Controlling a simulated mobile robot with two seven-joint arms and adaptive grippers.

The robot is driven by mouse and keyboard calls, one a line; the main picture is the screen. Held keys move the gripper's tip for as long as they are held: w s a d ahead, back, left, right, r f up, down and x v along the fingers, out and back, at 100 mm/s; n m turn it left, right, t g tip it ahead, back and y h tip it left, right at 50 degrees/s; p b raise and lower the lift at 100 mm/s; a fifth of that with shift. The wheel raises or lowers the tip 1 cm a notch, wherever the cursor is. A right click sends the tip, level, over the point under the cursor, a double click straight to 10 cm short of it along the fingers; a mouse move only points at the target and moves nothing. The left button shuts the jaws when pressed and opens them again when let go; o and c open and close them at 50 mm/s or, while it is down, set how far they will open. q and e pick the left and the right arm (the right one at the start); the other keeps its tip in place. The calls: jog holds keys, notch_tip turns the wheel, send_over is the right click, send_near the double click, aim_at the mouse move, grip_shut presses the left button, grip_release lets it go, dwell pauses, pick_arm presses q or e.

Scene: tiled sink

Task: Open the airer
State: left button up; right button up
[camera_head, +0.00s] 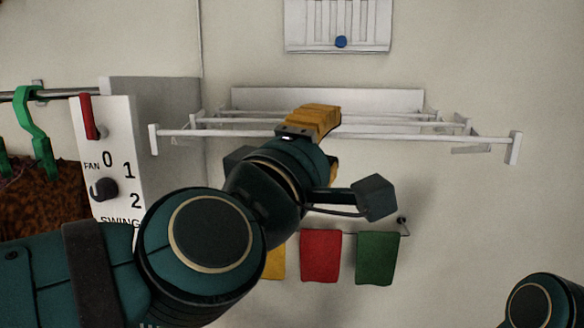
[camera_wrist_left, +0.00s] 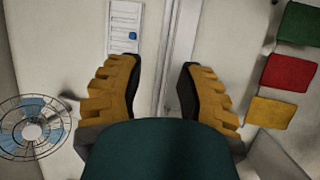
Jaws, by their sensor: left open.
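The airer (camera_head: 440,137) is a white wall-mounted rack with several long rails and short end posts, in the middle of the head view. Its front rail runs left to right, and my left arm hides part of the middle. My left gripper (camera_head: 324,146) has its yellow fingers in front of the middle of the airer. In the left wrist view, the gripper (camera_wrist_left: 160,92) is open, with a white upright strip (camera_wrist_left: 182,45) showing between its fingers. I cannot tell whether a finger touches a rail. My right gripper is out of view.
Yellow, red (camera_head: 321,256) and green (camera_head: 378,258) cloths hang below the airer. A switch panel (camera_head: 118,150) and a green hanger (camera_head: 35,125) are at left. A white panel with a blue knob (camera_head: 341,42) is above. The left wrist view shows a fan (camera_wrist_left: 33,130).

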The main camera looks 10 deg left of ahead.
pick_arm(q)
jog(key=v, duration=0.9)
jog(key=shift+s, duration=0.25)
jog(key=w+f+m+g+y, duration=0.2)
jog(key=w+f+g, duration=0.2)
jog(key=w+f, duration=0.95)
jog(key=w+a+f+m+g+y, duration=0.1)
jog(key=w+f+m+g, duration=0.1)
jog(key=f, duration=0.9)
jog(key=w+a+f+m+g, duration=0.1)
jog(key=w+a+f+g, duration=0.1)
jog(key=f, duration=0.9)
jog(key=s+a+f+m+g, duration=0.1)
jog(key=s+f+m+g, duration=0.15)
jog(key=f, duration=0.75)
jog(key=s+a+f+m+g, duration=0.1)
jog(key=s+f+g, duration=0.15)
jog(key=f, duration=0.65)
jog(key=s+f+m+g, duration=0.2)
jog(key=s+f+g, duration=0.2)
jog(key=s+f, duration=0.6)
notch_tip(320, 180, down, 3)
jog(key=shift+s+a+r+y, duration=0.15)
jog(key=shift+s+a+y, duration=0.2)
jog(key=shift+y, duration=0.05)
jog(key=shift+r+m, duration=0.1)
jog(key=shift+m, duration=0.15)
